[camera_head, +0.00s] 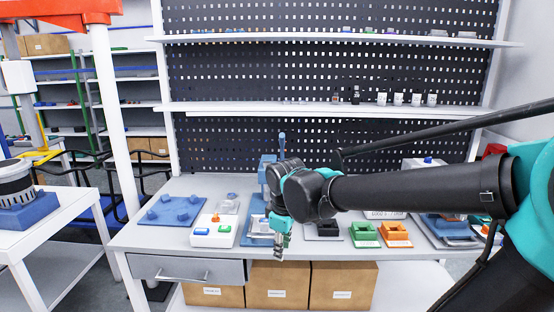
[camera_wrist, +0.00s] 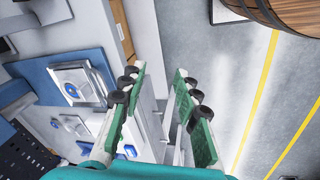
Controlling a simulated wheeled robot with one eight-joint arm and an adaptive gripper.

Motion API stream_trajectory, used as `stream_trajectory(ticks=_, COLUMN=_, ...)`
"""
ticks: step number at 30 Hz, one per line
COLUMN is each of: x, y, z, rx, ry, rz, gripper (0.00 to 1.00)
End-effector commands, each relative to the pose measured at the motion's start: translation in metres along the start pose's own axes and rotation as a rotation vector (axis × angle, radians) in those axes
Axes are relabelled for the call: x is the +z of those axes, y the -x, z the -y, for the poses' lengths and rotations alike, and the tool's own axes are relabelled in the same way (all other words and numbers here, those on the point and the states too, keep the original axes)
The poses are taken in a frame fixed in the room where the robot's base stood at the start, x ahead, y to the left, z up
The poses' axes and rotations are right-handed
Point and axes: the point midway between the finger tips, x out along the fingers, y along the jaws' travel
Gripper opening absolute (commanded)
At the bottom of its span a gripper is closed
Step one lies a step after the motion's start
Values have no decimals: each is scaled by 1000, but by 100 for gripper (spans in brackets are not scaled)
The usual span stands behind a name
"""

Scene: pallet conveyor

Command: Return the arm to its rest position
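My gripper (camera_head: 281,243) hangs at the front edge of the white workbench (camera_head: 165,238) in the head view, with my dark arm reaching in from the right. In the wrist view my gripper (camera_wrist: 160,95) shows two green fingers with black rollers, spread apart with nothing between them. The gap looks onto the bench front and the grey floor (camera_wrist: 225,75). No object is held.
A blue plate (camera_head: 171,211) with round pegs, a white box with coloured buttons (camera_head: 214,231), a green block (camera_head: 364,234) and an orange block (camera_head: 395,234) stand on the bench. Cardboard boxes (camera_head: 277,285) sit below. A wooden barrel-like object (camera_wrist: 292,25) shows in the wrist view.

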Motion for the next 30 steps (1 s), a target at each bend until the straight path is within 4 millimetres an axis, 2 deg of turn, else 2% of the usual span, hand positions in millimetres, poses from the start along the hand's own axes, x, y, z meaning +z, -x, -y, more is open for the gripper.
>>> stream_trajectory(ticks=5, x=46, y=-30, z=-12, rx=20, ry=-257, rz=-21, gripper=32)
stream_trajectory(ticks=8, x=83, y=-51, z=-16, rx=37, ry=-462, rz=-40, gripper=32)
stream_trajectory(ticks=12, x=132, y=-78, z=-14, rx=65, ry=-751, rz=-71, gripper=32)
stream_trajectory(ticks=15, x=161, y=-91, z=-8, rx=82, ry=-925, rz=-94, gripper=32)
stream_trajectory(ticks=18, x=180, y=-100, z=-2, rx=97, ry=-1050, rz=-112, gripper=32)
stream_trajectory(ticks=23, x=195, y=-107, z=3, rx=107, ry=-1149, rz=-126, gripper=32)
stream_trajectory(ticks=30, x=196, y=-107, z=4, rx=108, ry=-1160, rz=-129, gripper=32)
